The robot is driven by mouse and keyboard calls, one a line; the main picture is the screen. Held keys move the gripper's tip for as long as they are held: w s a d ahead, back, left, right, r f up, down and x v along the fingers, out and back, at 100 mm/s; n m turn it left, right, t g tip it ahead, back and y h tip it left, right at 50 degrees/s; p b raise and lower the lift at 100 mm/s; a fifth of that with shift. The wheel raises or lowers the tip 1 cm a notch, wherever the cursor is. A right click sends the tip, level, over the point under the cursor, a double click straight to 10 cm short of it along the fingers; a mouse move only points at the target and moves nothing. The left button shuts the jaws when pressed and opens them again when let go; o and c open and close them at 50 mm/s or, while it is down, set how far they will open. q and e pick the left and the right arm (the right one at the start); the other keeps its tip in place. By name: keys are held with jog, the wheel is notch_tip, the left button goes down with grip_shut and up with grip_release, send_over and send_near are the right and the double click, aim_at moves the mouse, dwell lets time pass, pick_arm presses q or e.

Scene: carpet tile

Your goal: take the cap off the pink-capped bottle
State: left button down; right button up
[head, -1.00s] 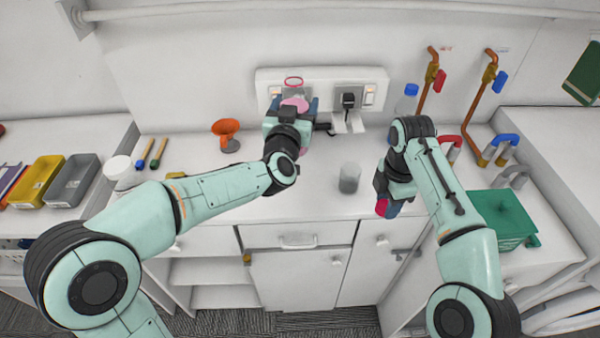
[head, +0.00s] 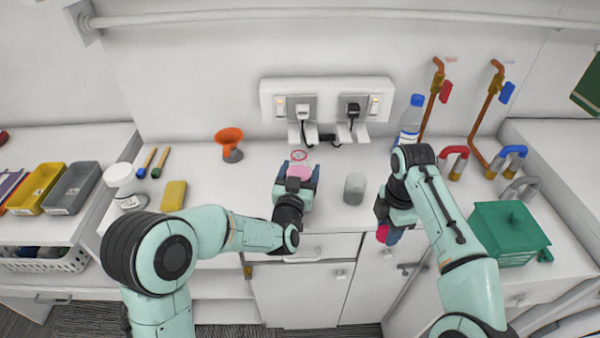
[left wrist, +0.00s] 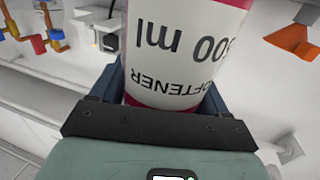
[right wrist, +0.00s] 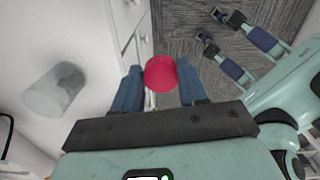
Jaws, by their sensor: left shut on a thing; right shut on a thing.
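The white bottle (left wrist: 182,52) with pink bands and dark lettering is between the fingers of my left gripper (head: 297,178), which is shut on it. In the head view the bottle's pink part (head: 299,172) shows between the fingers, with a thin red ring (head: 299,155) just behind it. My right gripper (head: 388,232) is shut on a round pinkish-red cap (right wrist: 160,74), held apart from the bottle near the counter's front edge. The cap also shows in the head view (head: 383,233). Whether the bottle touches the counter is hard to tell.
A grey translucent cup (head: 354,189) stands between the grippers. A blue-capped bottle (head: 411,121) and a green box (head: 510,233) are on the right. Sockets (head: 327,105) line the wall.

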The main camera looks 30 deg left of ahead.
dwell(0.3)
pick_arm(q)
jog(key=shift+f, duration=0.1)
grip_release()
